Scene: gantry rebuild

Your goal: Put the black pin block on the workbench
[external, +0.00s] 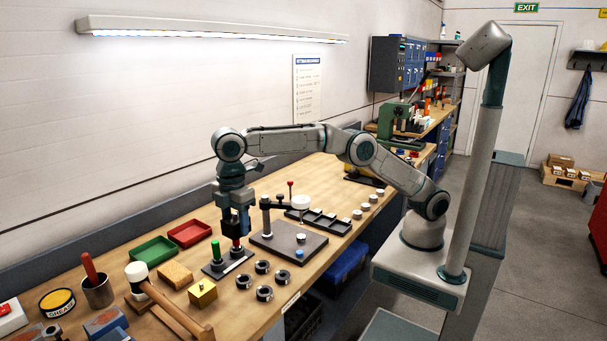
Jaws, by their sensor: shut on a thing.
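A dark plate with a post (290,240) stands close to the right. Several dark rings (262,267), a yellow block (202,293) and a mallet (170,305) lie in front. Green (153,250) and red (189,233) trays are behind, left.

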